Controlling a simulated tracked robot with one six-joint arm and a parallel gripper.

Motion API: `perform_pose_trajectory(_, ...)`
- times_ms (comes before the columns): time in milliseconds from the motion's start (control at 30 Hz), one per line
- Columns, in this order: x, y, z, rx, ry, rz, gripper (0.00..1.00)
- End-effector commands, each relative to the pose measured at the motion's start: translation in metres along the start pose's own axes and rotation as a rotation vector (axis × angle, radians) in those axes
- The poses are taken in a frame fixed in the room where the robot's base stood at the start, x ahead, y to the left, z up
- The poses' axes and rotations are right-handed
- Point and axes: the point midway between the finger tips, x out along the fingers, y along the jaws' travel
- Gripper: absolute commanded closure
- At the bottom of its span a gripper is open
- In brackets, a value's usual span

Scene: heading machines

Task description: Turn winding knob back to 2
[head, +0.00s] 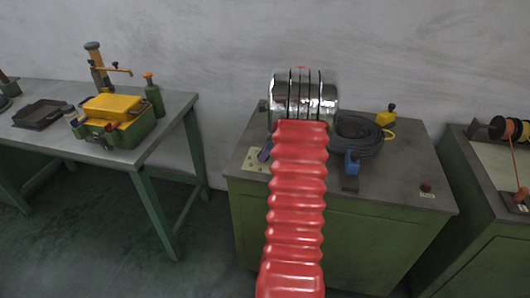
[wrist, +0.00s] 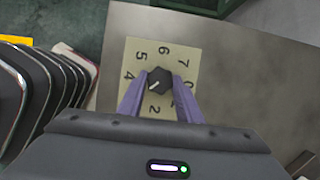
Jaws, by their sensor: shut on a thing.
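The winding knob (wrist: 160,79) is small, dark and faceted, with a white pointer mark. It sits on a pale dial plate (wrist: 190,52) with numbers around it, seen at the middle of the wrist view. The mark points down-left, between the 4 and the 2, where my left finger covers the plate. My gripper (wrist: 159,84) has purple fingers on both sides of the knob and is shut on it. In the head view the plate (head: 253,161) lies on the cabinet's left front corner, with a purple finger beside it; the knob is hidden there.
A red button (head: 426,187) sits front right. A workbench (head: 165,115) stands left.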

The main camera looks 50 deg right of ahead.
Motion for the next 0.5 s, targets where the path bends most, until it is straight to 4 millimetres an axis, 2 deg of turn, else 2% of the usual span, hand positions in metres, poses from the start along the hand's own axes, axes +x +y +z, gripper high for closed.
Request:
perform_pose_trajectory(267, 0.0006, -0.0005, 0.0007, -0.095, -0.002, 0.043, 0.91)
perform_pose_trajectory(500, 0.0014, -0.0016, 0.0010, -0.257, -0.002, 0.111, 0.91)
